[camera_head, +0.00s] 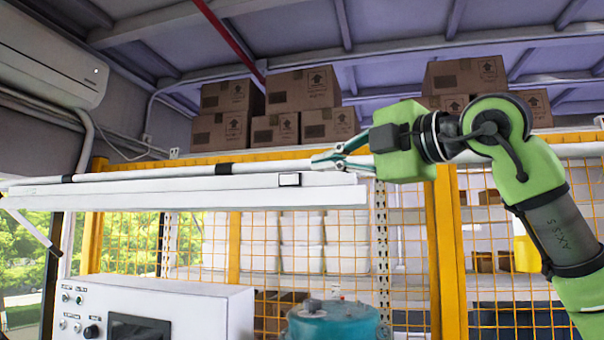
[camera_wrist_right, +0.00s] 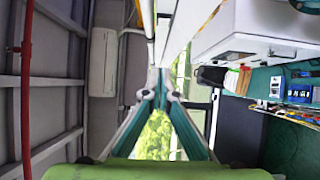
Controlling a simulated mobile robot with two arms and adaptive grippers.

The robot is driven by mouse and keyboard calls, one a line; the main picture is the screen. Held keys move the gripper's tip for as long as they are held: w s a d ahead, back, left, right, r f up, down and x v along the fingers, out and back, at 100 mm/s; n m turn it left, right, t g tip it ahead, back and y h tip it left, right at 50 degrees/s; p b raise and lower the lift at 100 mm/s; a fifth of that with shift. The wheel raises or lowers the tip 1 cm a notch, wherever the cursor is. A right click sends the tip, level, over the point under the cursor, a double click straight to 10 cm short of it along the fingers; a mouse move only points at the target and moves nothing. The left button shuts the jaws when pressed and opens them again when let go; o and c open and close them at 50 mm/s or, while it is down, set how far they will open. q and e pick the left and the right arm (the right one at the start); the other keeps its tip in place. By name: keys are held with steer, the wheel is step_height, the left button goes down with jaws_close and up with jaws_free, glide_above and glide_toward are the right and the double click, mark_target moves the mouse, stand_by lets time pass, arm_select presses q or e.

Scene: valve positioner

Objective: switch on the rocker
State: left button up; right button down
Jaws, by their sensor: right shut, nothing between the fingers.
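A small pale rectangle in a dark frame, which looks like the rocker (camera_head: 289,180), sits on the front face of a long white bar (camera_head: 190,196) in the head view. My right gripper (camera_head: 316,158) comes in from the right and points left. Its fingertips are just above and to the right of the rocker in the picture; I see no contact. The fingers are closed together with nothing between them. In the right wrist view the gripper's fingertips (camera_wrist_right: 160,86) meet in a point, and I cannot make out the rocker there. My left gripper is not in view.
A white control box (camera_head: 215,305) with knobs and a dark screen stands below left. A teal round device (camera_head: 335,322) is below the bar. A yellow mesh fence (camera_head: 234,245) stands behind, with cardboard boxes (camera_head: 303,90) above it. An air conditioner (camera_head: 50,65) hangs upper left.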

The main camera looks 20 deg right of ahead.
mark_target(289, 179)
steer(key=shift+d+r, duration=0.1)
steer(key=shift+d, duration=0.1)
steer(key=w+p, duration=0.2)
steer(key=w, duration=0.2)
steer(key=w+p, duration=0.6)
steer(key=w, duration=0.1)
steer(key=shift+w+a, duration=0.3)
steer(key=shift+a, duration=0.1)
steer(key=shift+a, duration=0.1)
